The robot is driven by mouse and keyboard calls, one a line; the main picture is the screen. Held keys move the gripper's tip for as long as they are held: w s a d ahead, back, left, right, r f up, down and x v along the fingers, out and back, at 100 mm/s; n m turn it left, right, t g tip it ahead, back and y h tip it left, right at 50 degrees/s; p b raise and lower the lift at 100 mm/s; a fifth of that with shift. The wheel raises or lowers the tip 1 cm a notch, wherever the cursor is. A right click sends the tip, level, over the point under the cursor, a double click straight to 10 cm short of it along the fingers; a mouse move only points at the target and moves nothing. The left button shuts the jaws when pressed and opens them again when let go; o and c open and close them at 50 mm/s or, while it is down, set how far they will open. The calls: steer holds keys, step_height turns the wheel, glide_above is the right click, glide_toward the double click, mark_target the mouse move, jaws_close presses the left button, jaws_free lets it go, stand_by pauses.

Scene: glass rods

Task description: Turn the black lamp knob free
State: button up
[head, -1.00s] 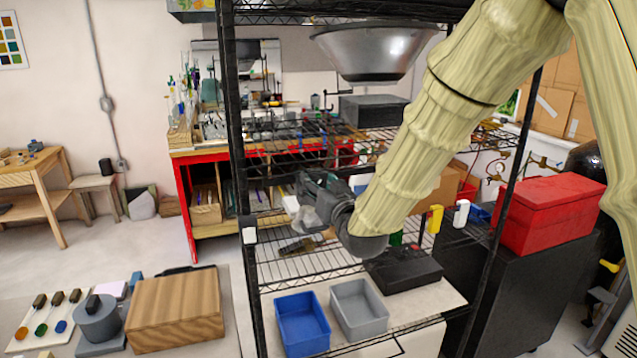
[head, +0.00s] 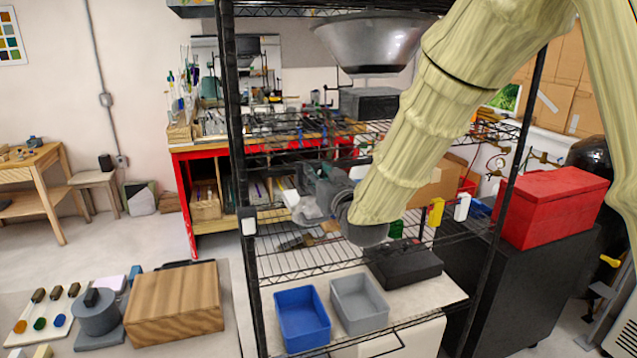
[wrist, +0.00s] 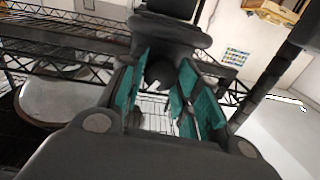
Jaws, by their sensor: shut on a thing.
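My gripper (head: 308,203) is at the end of my pale arm, inside the wire shelf rack, left of its middle. In the wrist view its two teal-padded fingers (wrist: 165,90) stand on either side of a small dark round piece (wrist: 160,71), which appears to be the black lamp knob. The fingers are shut on it. A larger dark stepped body (wrist: 168,32) stands just beyond. The pads and the dark surroundings hide much of the knob. In the head view I cannot make out the knob at the fingers. A silver dome lamp shade (head: 375,45) hangs higher in the rack.
The wire rack's black post (head: 237,150) stands close left of my gripper. Below are a blue bin (head: 302,343), a grey bin (head: 360,325) and a black case (head: 403,285). A red box (head: 553,208) sits on the right.

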steer(key=n+b, duration=0.4)
steer(key=b, duration=0.1)
stand_by(0.5)
steer(key=o, duration=1.1)
steer(key=shift+c, duration=0.2)
steer(key=shift+s, duration=0.1)
steer(key=v, duration=1.2)
steer(key=shift+r, duration=0.25)
